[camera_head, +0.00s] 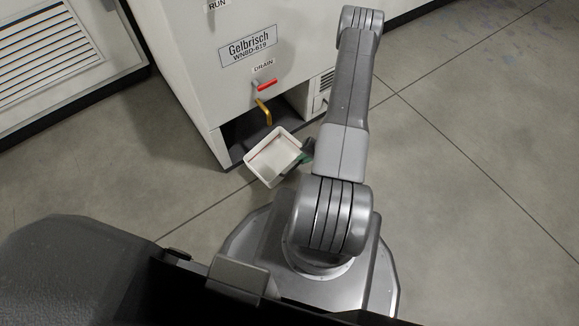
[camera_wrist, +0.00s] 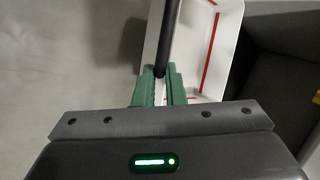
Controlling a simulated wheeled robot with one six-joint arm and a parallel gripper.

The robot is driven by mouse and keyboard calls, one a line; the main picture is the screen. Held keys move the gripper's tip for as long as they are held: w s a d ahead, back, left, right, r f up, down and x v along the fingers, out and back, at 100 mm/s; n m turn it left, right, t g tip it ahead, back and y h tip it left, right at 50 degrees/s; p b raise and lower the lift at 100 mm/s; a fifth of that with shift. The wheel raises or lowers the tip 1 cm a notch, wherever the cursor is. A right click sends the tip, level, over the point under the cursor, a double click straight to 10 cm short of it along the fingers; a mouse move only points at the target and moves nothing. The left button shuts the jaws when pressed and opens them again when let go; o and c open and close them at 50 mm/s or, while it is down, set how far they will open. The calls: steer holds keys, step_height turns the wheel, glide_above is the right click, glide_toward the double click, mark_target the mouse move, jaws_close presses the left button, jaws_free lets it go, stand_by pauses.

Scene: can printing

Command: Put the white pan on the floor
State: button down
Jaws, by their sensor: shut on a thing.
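The white pan (camera_head: 270,158) is a shallow rectangular tray just in front of the machine's lower opening in the head view. It looks tilted, with its inside facing up. A red line runs along its inside, seen also in the wrist view, where the pan (camera_wrist: 222,50) fills the top middle. My gripper (camera_wrist: 159,80) has green fingers and is shut on the pan's dark bar-shaped handle (camera_wrist: 169,35). In the head view my arm hides most of the gripper (camera_head: 306,152). I cannot tell whether the pan touches the floor.
The white machine (camera_head: 215,70) stands behind the pan, with a red-handled drain valve (camera_head: 266,85) and a brass spout (camera_head: 264,112) above a dark recess (camera_head: 236,135). Bare grey floor (camera_head: 185,190) lies to the left, and more open floor (camera_head: 470,150) to the right.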

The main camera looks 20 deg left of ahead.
step_height(320, 180, down, 8)
steer(key=b, duration=0.2)
steer(key=c, duration=1.5)
jaws_free()
steer(key=shift+r, duration=0.15)
steer(key=p+v, duration=0.3)
steer(key=v, duration=0.9)
steer(key=shift+p, duration=0.3)
